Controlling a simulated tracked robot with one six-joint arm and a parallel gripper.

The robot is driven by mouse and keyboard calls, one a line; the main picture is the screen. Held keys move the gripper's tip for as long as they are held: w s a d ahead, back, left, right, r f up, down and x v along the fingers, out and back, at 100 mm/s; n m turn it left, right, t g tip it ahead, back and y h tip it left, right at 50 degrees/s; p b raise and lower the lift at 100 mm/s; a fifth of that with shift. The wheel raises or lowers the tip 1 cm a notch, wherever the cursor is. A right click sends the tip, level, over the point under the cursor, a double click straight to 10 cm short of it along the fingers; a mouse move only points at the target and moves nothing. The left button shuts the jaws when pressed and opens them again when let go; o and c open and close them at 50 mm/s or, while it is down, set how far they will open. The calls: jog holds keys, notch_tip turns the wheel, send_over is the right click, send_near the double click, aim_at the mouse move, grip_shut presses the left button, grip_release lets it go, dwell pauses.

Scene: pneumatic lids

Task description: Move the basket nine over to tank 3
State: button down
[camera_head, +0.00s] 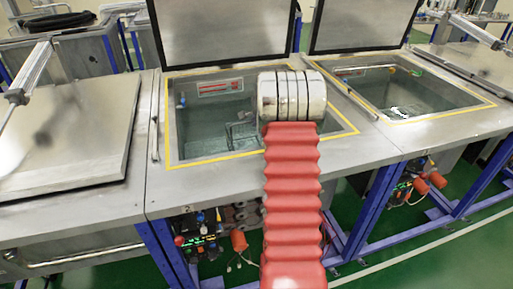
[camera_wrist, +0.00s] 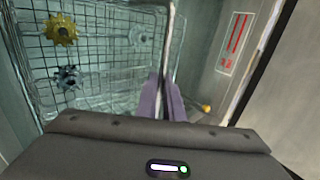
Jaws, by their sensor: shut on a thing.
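My gripper (camera_wrist: 163,98) is shut on the basket's upright metal handle bar in the wrist view, with its purple fingers on either side. The wire-mesh basket (camera_wrist: 105,62) lies below and to the left, holding a yellow gear (camera_wrist: 60,29), a dark gear (camera_wrist: 67,77) and a grey one (camera_wrist: 138,35). In the head view, part of the basket (camera_head: 240,133) shows inside the open middle tank (camera_head: 205,150), beside my red arm. My arm hides the gripper there. I cannot read which tank is tank 3.
The right tank (camera_head: 455,108) is also open, its lid (camera_head: 365,22) raised. The middle tank's lid (camera_head: 222,30) stands up behind it. The left tank's lid (camera_head: 65,140) is shut. In the wrist view, a tank wall with a red-marked label (camera_wrist: 234,43) is close on the right.

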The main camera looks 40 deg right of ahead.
jog(key=shift+r, duration=1.7)
notch_tip(320, 180, up, 23)
jog(key=shift+r, duration=0.2)
dwell(2.7)
dwell(2.4)
